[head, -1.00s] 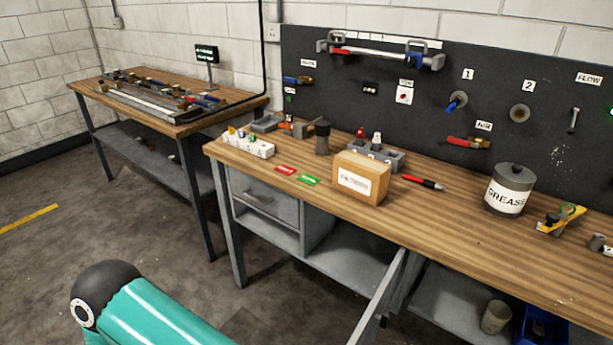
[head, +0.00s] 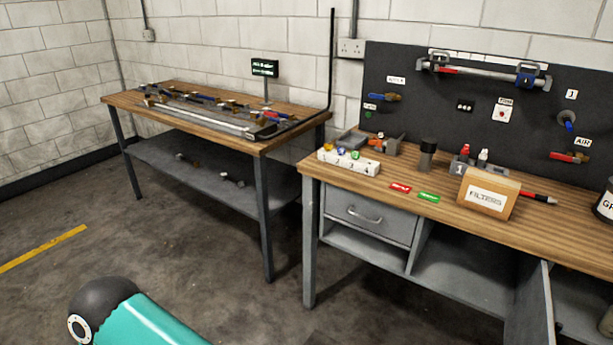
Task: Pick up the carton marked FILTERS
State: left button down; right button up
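The carton marked FILTERS (head: 487,192) is a brown box with a white label on its front. It stands upright near the front edge of the wooden workbench (head: 400,208), at the right of the head view. A teal and black link of my arm shows at the bottom left, low over the floor and well apart from the carton. Neither of my grippers is in view.
Beside the carton are a red and a green tag (head: 429,197), a dark cylinder (head: 427,155) and a red-black marker (head: 538,197). A cabinet door (head: 531,310) stands open below. Floor is clear at left.

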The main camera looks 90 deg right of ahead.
aim_at(492, 194)
jog(key=u, duration=0.45)
jog(key=i, duration=0.4)
jog(key=z, duration=2.2)
jog(key=i, duration=0.2)
jog(key=z, duration=1.85)
jog(key=k, duration=0.6)
jog(key=z, duration=0.3)
jog(key=i, duration=1.7)
jog(key=u, duration=0.35)
